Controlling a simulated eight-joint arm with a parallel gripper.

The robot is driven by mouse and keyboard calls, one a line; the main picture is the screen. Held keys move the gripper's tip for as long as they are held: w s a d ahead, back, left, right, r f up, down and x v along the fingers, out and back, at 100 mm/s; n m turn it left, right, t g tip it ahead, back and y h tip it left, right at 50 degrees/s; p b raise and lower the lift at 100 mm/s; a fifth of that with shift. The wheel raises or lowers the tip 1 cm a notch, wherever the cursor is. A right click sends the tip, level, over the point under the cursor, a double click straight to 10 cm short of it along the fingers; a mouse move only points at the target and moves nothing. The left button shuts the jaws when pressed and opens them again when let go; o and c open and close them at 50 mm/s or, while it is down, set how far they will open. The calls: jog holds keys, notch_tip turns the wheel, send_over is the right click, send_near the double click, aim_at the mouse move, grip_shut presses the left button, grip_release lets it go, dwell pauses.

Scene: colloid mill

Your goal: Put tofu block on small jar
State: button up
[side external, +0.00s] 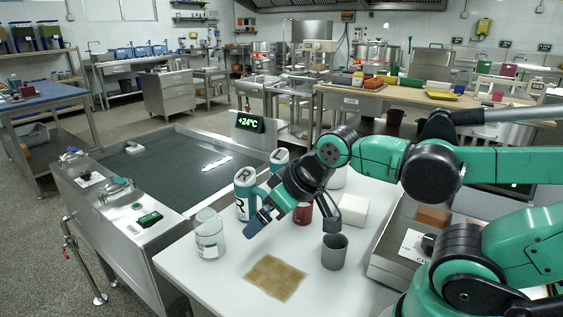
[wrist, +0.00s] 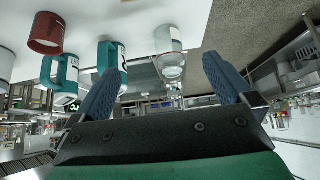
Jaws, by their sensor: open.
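The tofu block (side external: 354,209) is a white block on the white table, right of my arm and behind a grey cup. I cannot make it out in the wrist view. A clear glass jar with a pale label (side external: 209,240), which looks like the small jar, stands upright at the table's left side. It also shows in the wrist view (wrist: 171,62), between the fingers and beyond them. My gripper (side external: 257,222) is open and empty above the table, right of the jar, its blue fingers spread in the wrist view (wrist: 161,66).
Teal-and-white containers (side external: 245,192) stand behind my gripper, with a dark red container (side external: 303,213) right of them. A grey cup (side external: 334,251) stands in front of the tofu.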

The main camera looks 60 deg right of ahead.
dwell(0.3)
jog(key=n+g, duration=0.2)
jog(key=g, duration=0.1)
send_near(355, 202)
jog(key=shift+y, duration=0.4)
jog(key=x, duration=0.5)
jog(key=shift+d, duration=0.15)
jog(key=shift+d+f, duration=0.15)
jog(key=shift+f, duration=0.1)
jog(key=shift+x, duration=2.6)
jog(key=shift+r, duration=0.1)
jog(key=c, duration=0.6)
